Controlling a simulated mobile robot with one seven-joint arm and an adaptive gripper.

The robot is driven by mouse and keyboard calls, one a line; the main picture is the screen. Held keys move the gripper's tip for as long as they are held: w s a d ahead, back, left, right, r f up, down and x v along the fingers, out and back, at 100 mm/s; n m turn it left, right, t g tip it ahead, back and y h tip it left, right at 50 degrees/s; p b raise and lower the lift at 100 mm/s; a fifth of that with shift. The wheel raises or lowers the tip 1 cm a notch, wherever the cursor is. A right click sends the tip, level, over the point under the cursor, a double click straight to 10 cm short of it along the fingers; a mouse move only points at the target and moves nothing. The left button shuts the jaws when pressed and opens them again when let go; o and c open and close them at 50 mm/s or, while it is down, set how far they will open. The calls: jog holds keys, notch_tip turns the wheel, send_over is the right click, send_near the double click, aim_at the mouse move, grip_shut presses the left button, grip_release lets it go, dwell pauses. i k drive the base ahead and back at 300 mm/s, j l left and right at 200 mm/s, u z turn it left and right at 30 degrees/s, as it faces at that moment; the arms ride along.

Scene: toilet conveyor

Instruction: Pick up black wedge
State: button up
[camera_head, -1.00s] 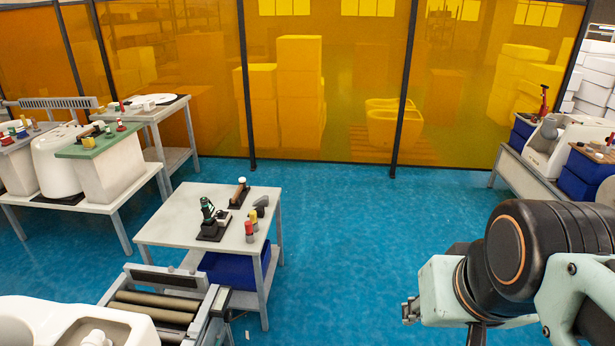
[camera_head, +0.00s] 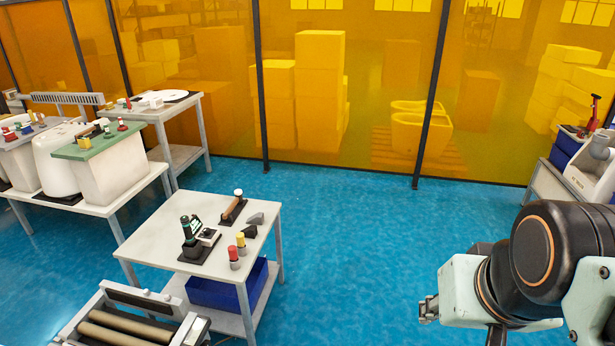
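A small dark wedge-shaped piece (camera_head: 256,219) lies on the light work table (camera_head: 150,246) near its right edge. A second small dark piece (camera_head: 250,231) lies just in front of it. At this size I cannot tell their exact shapes. My arm reaches in from the right. What looks like my gripper (camera_head: 428,309) is a small metallic end on the pale green link, low at the right. It is well right of the table, over open floor, and apart from the wedge. Whether its fingers are open or shut does not show.
A green-handled tool (camera_head: 191,233), a brown-handled tool (camera_head: 234,205) and red and yellow cylinders (camera_head: 237,247) share the table. A blue bin (camera_head: 216,292) sits on its lower shelf. A roller conveyor (camera_head: 130,325) stands in front. Blue floor (camera_head: 340,230) is clear to the right.

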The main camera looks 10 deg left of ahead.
aim_at(251, 232)
jog(key=i+u, duration=0.35)
jog(key=i, duration=0.15)
jog(key=i+l+u, duration=0.15)
jog(key=i+u, duration=0.15)
jog(key=i, duration=0.25)
jog(key=i+u, duration=0.5)
jog(key=u, duration=0.15)
jog(key=i+l+u, duration=0.1)
jog(key=i+u, duration=0.25)
jog(key=k, duration=0.1)
